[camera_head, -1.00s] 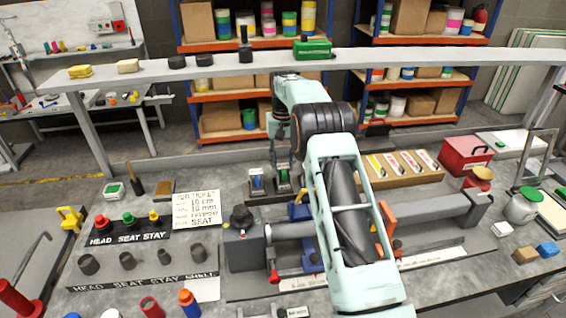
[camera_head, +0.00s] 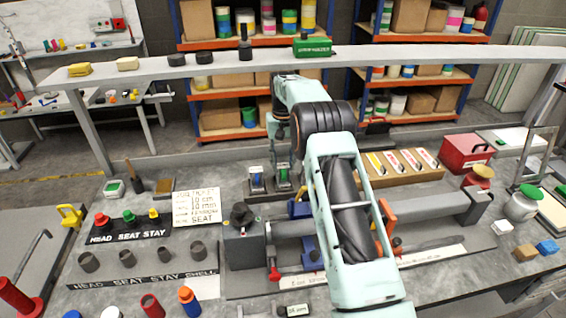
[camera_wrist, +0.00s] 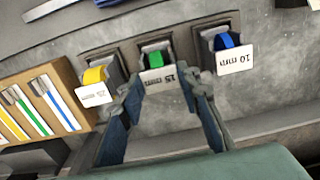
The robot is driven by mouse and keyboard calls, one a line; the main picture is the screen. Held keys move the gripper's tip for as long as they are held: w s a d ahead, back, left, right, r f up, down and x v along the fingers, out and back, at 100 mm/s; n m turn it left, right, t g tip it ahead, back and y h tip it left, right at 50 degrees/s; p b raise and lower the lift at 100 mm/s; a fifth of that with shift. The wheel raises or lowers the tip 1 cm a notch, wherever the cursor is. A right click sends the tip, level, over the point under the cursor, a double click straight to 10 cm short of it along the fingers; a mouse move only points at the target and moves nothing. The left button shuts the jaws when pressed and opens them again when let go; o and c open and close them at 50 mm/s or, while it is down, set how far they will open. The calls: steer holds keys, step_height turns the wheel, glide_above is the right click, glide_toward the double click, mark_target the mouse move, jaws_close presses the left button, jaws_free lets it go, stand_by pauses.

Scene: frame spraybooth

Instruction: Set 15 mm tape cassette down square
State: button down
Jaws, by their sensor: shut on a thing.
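The 15 mm tape cassette (camera_wrist: 156,60) has a green roll and a white label. It sits at the middle dark holder in the wrist view and also shows in the head view (camera_head: 283,176). My gripper (camera_wrist: 163,84) is shut on it, one finger on each side of the label. The cassette looks roughly square to the holder; whether its base touches the holder cannot be told. The blue 10 mm cassette (camera_wrist: 226,42) stands to its right in the wrist view, and a yellow cassette (camera_wrist: 95,78) to its left. In the head view my arm hides the yellow one.
A cardboard box of coloured strips (camera_head: 405,168) stands right of the cassettes in the head view. A grey clamp fixture (camera_head: 290,232) lies in front of them. A red toolbox (camera_head: 467,153) is further right. A raised shelf (camera_head: 400,58) runs across behind the bench.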

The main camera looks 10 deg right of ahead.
steer(key=shift+f, duration=0.2)
stand_by(0.3)
steer(key=c, duration=0.9)
jaws_free()
steer(key=shift+o, duration=0.2)
steer(key=shift+r, duration=0.1)
steer(key=shift+r+p, duration=0.75)
steer(key=shift+r, duration=2.15)
